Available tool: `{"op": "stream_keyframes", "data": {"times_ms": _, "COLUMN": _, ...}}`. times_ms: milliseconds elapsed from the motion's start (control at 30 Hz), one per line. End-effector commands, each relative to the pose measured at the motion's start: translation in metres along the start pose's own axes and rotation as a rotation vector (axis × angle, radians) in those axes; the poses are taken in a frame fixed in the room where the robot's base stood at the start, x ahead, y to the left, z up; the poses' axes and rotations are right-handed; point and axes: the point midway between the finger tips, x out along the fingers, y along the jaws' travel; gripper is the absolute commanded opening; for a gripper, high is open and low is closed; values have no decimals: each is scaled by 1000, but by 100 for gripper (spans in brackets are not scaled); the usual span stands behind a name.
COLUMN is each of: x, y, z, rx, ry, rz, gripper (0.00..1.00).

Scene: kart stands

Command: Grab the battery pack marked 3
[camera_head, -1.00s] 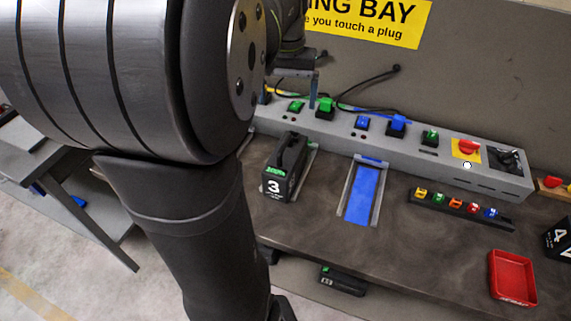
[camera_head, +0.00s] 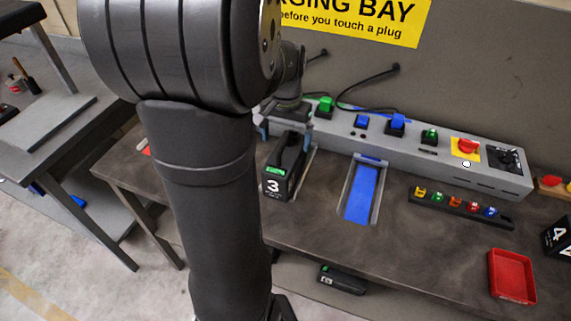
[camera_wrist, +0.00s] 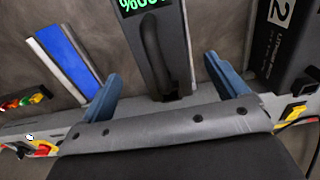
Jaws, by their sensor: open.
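The battery pack marked 3 (camera_head: 275,187) is a dark upright block with a top handle and a green display, standing on the bench left of the blue strip. In the wrist view the pack (camera_wrist: 176,75) is seen from above, its dark handle running between my blue fingers and its green display at the top edge. My gripper (camera_head: 287,128) is above the rear part of pack 3. In the wrist view my gripper (camera_wrist: 162,72) is open, one finger on each side of the pack, with nothing held. I cannot tell whether the fingers touch it.
A second pack marked 2 (camera_wrist: 285,45) stands to the right in the wrist view. The grey charging rail (camera_head: 335,130) with coloured plugs runs behind. An empty blue-floored dock (camera_head: 362,195), a red tray (camera_head: 512,275) and a pack marked 4 (camera_head: 557,240) lie right.

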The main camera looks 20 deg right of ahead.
Motion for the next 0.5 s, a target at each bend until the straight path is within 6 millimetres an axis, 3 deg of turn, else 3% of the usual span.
{"op": "stream_keyframes", "data": {"times_ms": 333, "x": 43, "y": -1, "z": 2, "rx": -1, "ry": -2, "rz": 0, "gripper": 91}}
{"op": "stream_keyframes", "data": {"times_ms": 500, "x": 53, "y": -1, "z": 2, "rx": 0, "ry": 1, "rz": 0, "gripper": 91}}
